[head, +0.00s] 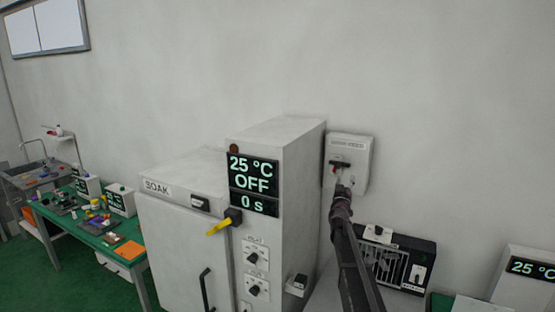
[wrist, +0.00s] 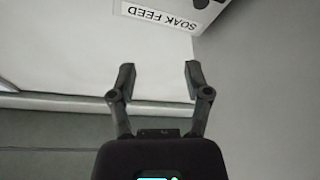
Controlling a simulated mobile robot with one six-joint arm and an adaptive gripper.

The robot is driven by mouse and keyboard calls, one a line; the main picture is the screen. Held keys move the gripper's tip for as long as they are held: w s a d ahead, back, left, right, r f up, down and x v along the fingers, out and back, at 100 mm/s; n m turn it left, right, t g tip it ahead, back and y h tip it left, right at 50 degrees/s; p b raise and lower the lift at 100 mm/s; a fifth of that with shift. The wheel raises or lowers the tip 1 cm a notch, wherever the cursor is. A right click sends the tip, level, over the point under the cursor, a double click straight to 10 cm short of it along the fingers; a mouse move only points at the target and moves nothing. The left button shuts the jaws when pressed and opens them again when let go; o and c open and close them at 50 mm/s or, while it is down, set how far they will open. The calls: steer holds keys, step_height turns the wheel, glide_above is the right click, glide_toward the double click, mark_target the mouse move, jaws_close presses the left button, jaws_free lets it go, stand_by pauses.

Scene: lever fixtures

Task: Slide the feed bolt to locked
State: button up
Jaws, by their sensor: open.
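A pale wall box (head: 357,152) hangs on the wall right of the soak oven in the head view. A dark bar-shaped handle (head: 340,163) shows on its front; I take it for the feed bolt, but its lock position is too small to read. My gripper (head: 341,186) is just below that handle in the picture and partly covers the box's lower front. In the wrist view my gripper (wrist: 159,78) is open, with nothing between its fingers. A box face with a SOAK FEED label (wrist: 160,15), shown upside down, lies beyond the fingertips. A dark round part (wrist: 198,4) is cut by the top edge.
The tall soak oven (head: 290,170) stands close left of my arm, with a yellow-tipped lever (head: 219,227) on its front. A black vented unit (head: 405,262) stands at lower right, near my arm. The wall above the box is clear.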

steer(key=s+a+f+n+g+y+b, duration=0.1)
steer(key=s+a+f+g+y+b, duration=0.35)
steer(key=s+f, duration=0.6)
steer(key=s+a+f+n+g+y+b, duration=0.2)
steer(key=s+a+f+g+y+b, duration=0.35)
steer(key=f, duration=0.85)
steer(key=s+f+m+g+h+b, duration=0.1)
steer(key=s+f, duration=0.4)
steer(key=s, duration=0.5)
steer(key=s+f+m+g+h+b, duration=0.1)
steer(key=s+f+g+b, duration=0.2)
steer(key=s+f+g, duration=0.3)
steer(key=s+f+m+g+h+b, duration=0.1)
steer(key=s+f+g, duration=0.3)
steer(key=s, duration=1.2)
steer(key=shift+d+f+m+b, duration=0.45)
steer(key=shift+f+m, duration=0.15)
steer(key=shift+f, duration=0.15)
